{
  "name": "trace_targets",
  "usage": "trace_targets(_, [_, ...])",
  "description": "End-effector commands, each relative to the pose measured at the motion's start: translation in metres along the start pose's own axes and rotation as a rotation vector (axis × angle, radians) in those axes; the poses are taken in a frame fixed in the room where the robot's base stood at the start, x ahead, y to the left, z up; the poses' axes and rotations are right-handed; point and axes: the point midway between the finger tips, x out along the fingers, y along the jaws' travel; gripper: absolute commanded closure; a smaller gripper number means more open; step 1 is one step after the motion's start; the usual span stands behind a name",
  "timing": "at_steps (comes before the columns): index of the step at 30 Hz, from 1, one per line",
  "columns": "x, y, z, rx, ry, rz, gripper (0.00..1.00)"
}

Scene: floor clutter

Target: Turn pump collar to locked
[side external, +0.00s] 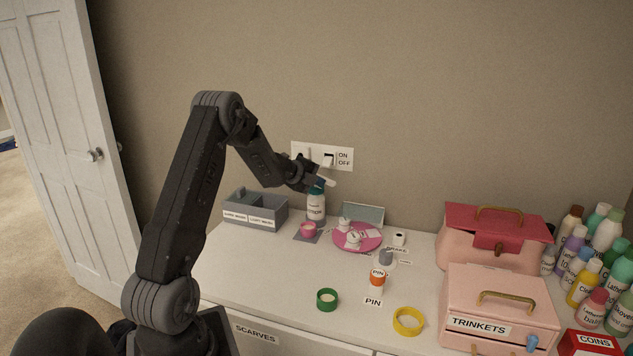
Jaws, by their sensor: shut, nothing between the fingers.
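A white pump bottle (316,207) with a dark label stands upright at the back of the white dresser top, near the wall. Its teal collar (316,190) shows at the top, partly covered by my gripper. My gripper (328,181) is shut and empty, right at the bottle's top and in front of the wall plate. I cannot tell whether the fingers touch the collar or pump head. Any lock marking on the collar is too small to read.
A grey divided bin (254,218) stands left of the bottle. An ON/OFF switch plate (343,158) is behind. Pink boxes (490,330) and several bottles fill the right. The front left top is clear.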

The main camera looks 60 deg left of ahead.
Motion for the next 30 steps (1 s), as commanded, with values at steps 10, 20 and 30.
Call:
trace_targets(10, [0.000, -0.003, -0.001, 0.015, 0.015, -0.011, 1.00])
trace_targets(20, [-0.010, 0.003, 0.006, 0.012, 0.010, -0.008, 1.00])
trace_targets(30, [-0.063, 0.020, -0.005, 0.018, 0.016, -0.012, 1.00])
